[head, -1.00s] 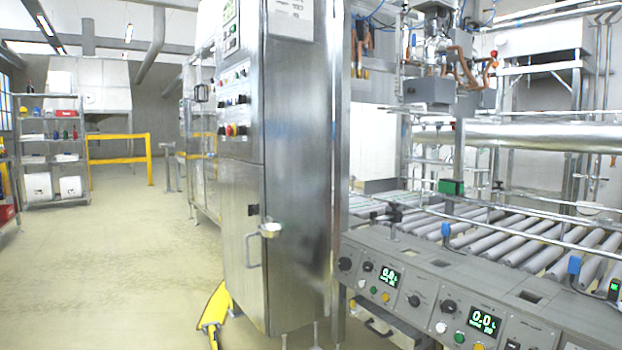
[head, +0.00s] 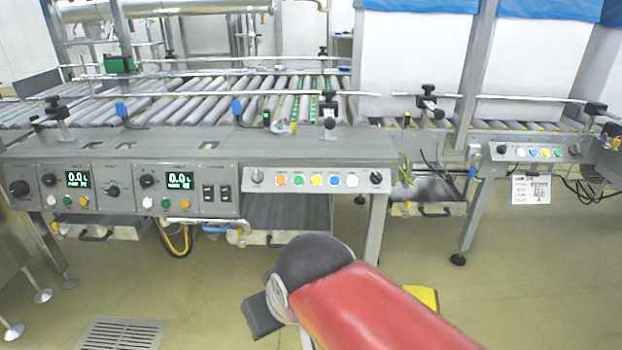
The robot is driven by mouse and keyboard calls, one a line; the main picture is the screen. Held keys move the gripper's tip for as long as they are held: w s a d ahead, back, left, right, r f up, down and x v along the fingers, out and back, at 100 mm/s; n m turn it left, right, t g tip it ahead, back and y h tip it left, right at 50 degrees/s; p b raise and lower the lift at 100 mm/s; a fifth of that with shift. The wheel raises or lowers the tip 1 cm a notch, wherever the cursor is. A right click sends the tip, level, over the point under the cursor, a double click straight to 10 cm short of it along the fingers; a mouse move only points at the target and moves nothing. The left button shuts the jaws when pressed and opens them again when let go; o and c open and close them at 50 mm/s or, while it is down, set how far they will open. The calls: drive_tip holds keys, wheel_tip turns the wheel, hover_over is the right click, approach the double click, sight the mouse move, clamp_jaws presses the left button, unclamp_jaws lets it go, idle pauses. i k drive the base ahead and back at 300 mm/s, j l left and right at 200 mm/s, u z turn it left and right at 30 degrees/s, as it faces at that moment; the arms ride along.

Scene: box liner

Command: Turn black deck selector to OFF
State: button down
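Several black knobs that could be the deck selector sit on the grey control panels along the conveyor front. One black knob (head: 376,178) is at the right end of the button panel, with another knob (head: 257,177) at its left end. My gripper's fingers do not show.
The roller conveyor (head: 200,110) runs behind the panels. A drawer-like tray (head: 290,215) sits under them, between metal legs (head: 376,225). A separate button panel (head: 540,152) is at the right. Open floor with a drain grate (head: 120,333) lies in front.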

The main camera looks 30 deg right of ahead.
sight(376, 178)
drive_tip(key=i+l+z, duration=0.1)
drive_tip(key=z, duration=1.2)
drive_tip(key=i+l+u, duration=0.2)
drive_tip(key=i+l, duration=0.15)
